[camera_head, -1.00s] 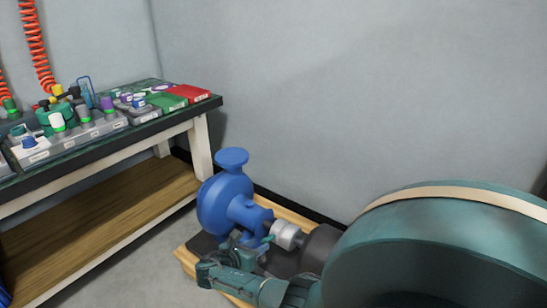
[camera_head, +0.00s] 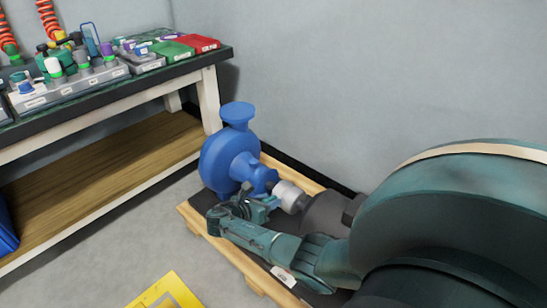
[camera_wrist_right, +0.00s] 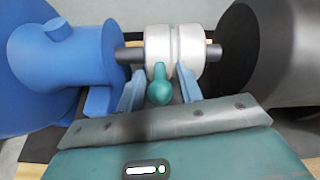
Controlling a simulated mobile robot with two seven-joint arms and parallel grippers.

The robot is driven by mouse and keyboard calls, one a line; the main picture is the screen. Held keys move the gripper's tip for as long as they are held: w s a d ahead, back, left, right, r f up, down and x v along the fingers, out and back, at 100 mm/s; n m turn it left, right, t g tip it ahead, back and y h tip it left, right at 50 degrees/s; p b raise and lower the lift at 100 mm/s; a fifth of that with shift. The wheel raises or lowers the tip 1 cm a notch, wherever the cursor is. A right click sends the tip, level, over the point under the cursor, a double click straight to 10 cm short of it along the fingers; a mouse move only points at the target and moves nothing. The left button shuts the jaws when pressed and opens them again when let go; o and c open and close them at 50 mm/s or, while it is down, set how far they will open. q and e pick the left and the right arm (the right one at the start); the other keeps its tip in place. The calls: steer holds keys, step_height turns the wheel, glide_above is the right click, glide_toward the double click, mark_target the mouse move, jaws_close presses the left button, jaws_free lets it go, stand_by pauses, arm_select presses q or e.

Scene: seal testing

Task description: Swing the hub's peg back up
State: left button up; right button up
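The silver hub (camera_head: 290,197) sits on the shaft between the blue pump (camera_head: 229,160) and the dark motor (camera_head: 325,214). In the right wrist view the hub (camera_wrist_right: 173,48) shows two light rings. Its teal peg (camera_wrist_right: 159,88) has a rounded end and sticks out from the hub toward my wrist camera, pointing down in the picture. My right gripper (camera_head: 268,202) is at the hub's near side. In the wrist view its two blue fingers (camera_wrist_right: 160,88) are apart, with the peg between them and gaps on both sides. My left gripper is out of view.
The pump and motor stand on a dark plate on a wooden pallet (camera_head: 255,272). A workbench (camera_head: 130,88) with trays of small parts is at the left. A yellow floor marking (camera_head: 165,293) lies in front. My right arm covers the lower right.

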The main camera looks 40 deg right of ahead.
steer(key=shift+d, duration=0.1)
stand_by(0.3)
jaws_close()
stand_by(0.4)
